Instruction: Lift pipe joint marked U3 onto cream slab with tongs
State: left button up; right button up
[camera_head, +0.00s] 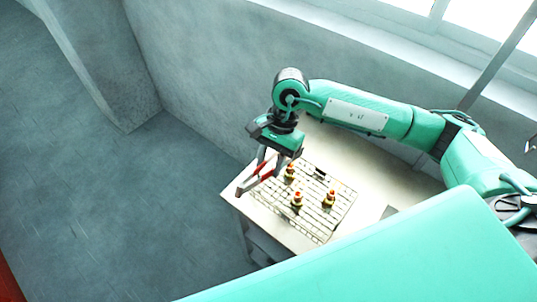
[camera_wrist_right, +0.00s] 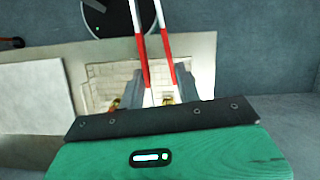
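My right gripper (camera_head: 268,160) hangs over the far left part of the mesh belt. Its grey fingers (camera_wrist_right: 158,90) are shut on the red-and-white tongs (camera_wrist_right: 144,60), whose two arms are apart. The tongs also show as red and grey in the head view (camera_head: 262,172). Three brass pipe joints with red tops stand on the belt: one at the back (camera_head: 290,171), one in front (camera_head: 297,199), one at right (camera_head: 329,198). Their markings are too small to read. A pale, cream-white slab (camera_wrist_right: 33,105) lies at left in the wrist view. My left gripper is out of view.
The wire mesh belt (camera_head: 318,232) lies on a cream table (camera_head: 355,172). A dark round disc (camera_wrist_right: 115,15) shows beyond the table in the wrist view. A wall stands behind the table, and open floor (camera_head: 150,215) lies to its left.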

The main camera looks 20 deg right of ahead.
jog(key=shift+a+r+m+y, duration=0.2)
jog(key=shift+m+y, duration=0.1)
jog(key=shift+m, duration=0.1)
jog(key=shift+f, duration=0.1)
jog(key=shift+f+b, duration=0.5)
jog(key=shift+f, duration=1.85)
notch_tip(320, 180, down, 5)
jog(key=b, duration=0.3)
jog(key=shift+b, duration=0.3)
